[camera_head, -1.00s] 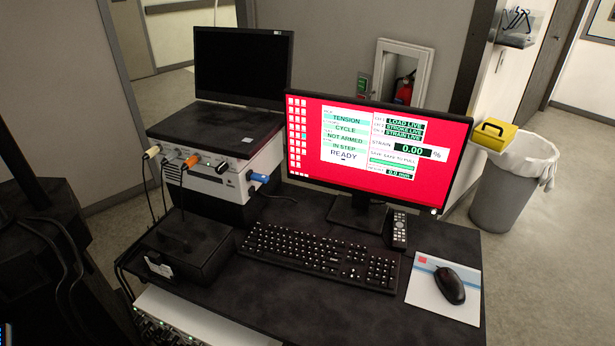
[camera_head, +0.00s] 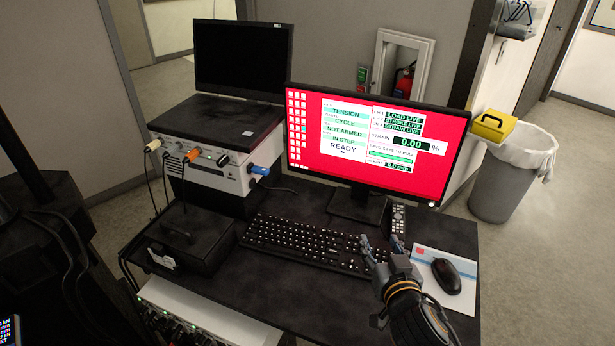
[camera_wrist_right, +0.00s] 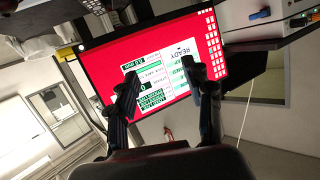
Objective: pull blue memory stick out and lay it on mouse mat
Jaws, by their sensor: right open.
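The blue memory stick (camera_head: 260,171) sticks out of the right side of the white instrument box (camera_head: 213,180), at the left of the desk. It also shows in the right wrist view (camera_wrist_right: 259,14), near the top right. The mouse mat (camera_head: 462,298) lies at the desk's right end with a black mouse (camera_head: 446,276) on it. My right gripper (camera_head: 376,247) is open and empty, over the right end of the keyboard, left of the mat and well apart from the stick. In the right wrist view its two fingers (camera_wrist_right: 160,80) stand apart before the monitor. My left gripper is not in view.
The monitor (camera_head: 375,145) stands behind the keyboard (camera_head: 300,243), to the right of the stick. A remote (camera_head: 398,222) lies beside the monitor's foot. A black case (camera_head: 190,243) sits at the front left. Orange and white plugs with cables are on the box's front.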

